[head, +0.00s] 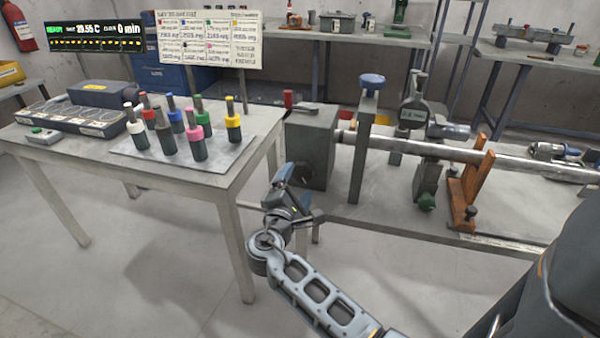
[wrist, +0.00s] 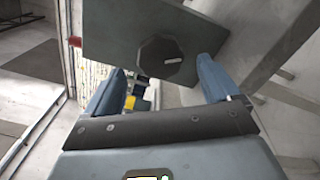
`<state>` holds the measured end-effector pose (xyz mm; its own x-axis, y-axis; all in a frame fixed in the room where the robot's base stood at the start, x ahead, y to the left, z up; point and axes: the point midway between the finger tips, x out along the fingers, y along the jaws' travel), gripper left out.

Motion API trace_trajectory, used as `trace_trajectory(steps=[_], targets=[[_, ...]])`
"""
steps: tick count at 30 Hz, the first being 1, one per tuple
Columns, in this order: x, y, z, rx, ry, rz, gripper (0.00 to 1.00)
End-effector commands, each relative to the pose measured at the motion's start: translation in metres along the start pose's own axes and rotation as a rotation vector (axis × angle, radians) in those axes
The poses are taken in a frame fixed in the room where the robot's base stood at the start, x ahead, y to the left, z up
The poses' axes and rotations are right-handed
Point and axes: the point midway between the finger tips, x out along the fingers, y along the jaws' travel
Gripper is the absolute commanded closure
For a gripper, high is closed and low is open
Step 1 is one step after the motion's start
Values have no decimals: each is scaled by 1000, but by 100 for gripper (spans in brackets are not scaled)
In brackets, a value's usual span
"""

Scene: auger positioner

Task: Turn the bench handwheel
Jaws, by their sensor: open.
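The handwheel is a dark eight-sided knob (wrist: 160,58) with a short white mark, on the face of a grey box (wrist: 120,30). In the head view the grey box (head: 312,150) stands at the left end of the bench. The handwheel (head: 303,174) shows there only as a dark shape partly behind my gripper (head: 298,198). In the wrist view my gripper (wrist: 163,66) is open, with one blue finger on each side of the knob in the picture. The fingers look apart from the knob; the remaining depth is hard to tell.
A table (head: 205,180) with a plate of colour-topped tools stands close on the left of my gripper. A steel shaft (head: 440,149) runs right from the box, past a dial gauge (head: 413,113) and an orange wooden stand (head: 472,190). Floor is clear below.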

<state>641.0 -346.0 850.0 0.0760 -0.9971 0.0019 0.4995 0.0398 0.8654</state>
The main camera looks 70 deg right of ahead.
Motion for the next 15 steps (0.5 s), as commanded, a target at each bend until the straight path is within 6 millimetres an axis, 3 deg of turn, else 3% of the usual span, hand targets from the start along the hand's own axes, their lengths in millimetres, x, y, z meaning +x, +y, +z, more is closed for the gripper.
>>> trace_trajectory(steps=[9,15], targets=[[46,1,1,2,-1,-1,11],[56,0,0,1,1,0,11]])
